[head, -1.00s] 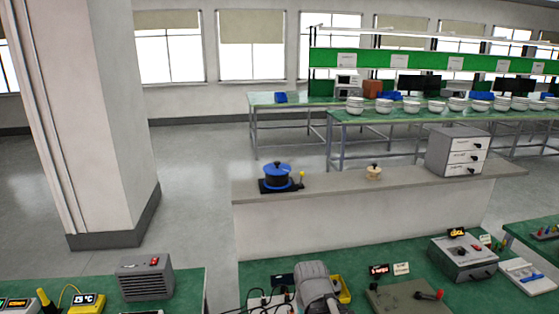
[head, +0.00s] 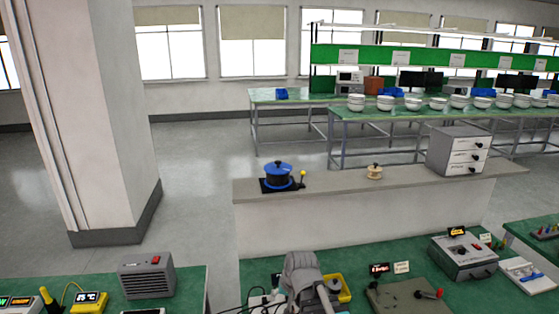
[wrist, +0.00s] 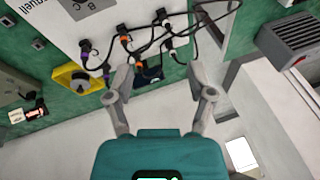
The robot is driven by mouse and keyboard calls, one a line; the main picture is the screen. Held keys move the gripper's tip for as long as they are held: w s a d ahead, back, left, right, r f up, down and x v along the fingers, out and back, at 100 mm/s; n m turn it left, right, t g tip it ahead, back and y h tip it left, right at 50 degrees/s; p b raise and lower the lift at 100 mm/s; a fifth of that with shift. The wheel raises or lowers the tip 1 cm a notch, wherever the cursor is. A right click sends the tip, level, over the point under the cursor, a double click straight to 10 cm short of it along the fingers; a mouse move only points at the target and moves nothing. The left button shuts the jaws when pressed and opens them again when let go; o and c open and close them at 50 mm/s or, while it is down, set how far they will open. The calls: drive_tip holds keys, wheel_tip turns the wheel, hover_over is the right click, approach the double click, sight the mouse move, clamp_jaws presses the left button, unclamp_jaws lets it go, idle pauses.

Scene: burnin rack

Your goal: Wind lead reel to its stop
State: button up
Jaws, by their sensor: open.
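A blue reel (head: 278,175) sits on a black base at the left part of the grey ledge behind the bench. A yellow-knobbed handle (head: 302,175) stands at its right side. I take this for the lead reel; how far it is wound cannot be told. My gripper (wrist: 159,76) is open and empty in the wrist view, its two fingers apart above the bench. My grey arm (head: 303,275) shows at the bottom centre of the head view, in front of and well apart from the reel. The reel is not seen in the wrist view.
Black leads with plugs (wrist: 125,38) run over a white box (wrist: 100,20) beyond my fingers. A small wooden spool (head: 375,172) and a drawer cabinet (head: 457,152) stand on the ledge, with bare space between reel and spool.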

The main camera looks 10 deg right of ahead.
drive_tip(key=w+a+r+m+t+y+p, duration=0.2)
drive_tip(key=w+a+r+m+t, duration=0.3)
drive_tip(key=w+r, duration=0.35)
drive_tip(key=w+a+r+m+t+y+p, duration=0.25)
drive_tip(key=w+r+m+t, duration=0.25)
drive_tip(key=w+r+m, duration=0.3)
drive_tip(key=w+d+r+m+t+h+p, duration=0.15)
drive_tip(key=w+r+m+t+h, duration=0.3)
drive_tip(key=w+r+m, duration=0.45)
drive_tip(key=m+h+p, duration=0.3)
drive_tip(key=m+h, duration=0.6)
drive_tip(key=m, duration=0.7)
approach(277, 163)
drive_tip(key=shift+s+a+r+g, duration=0.15)
drive_tip(key=shift+s+r+g, duration=0.05)
drive_tip(key=shift+s, duration=0.45)
drive_tip(key=shift+s+a+r+g, duration=0.15)
drive_tip(key=shift+s+a, duration=0.05)
drive_tip(key=shift+s, duration=0.45)
drive_tip(key=shift+w, duration=0.15)
drive_tip(key=x, duration=1.3)
drive_tip(key=shift+w, duration=0.3)
clamp_jaws()
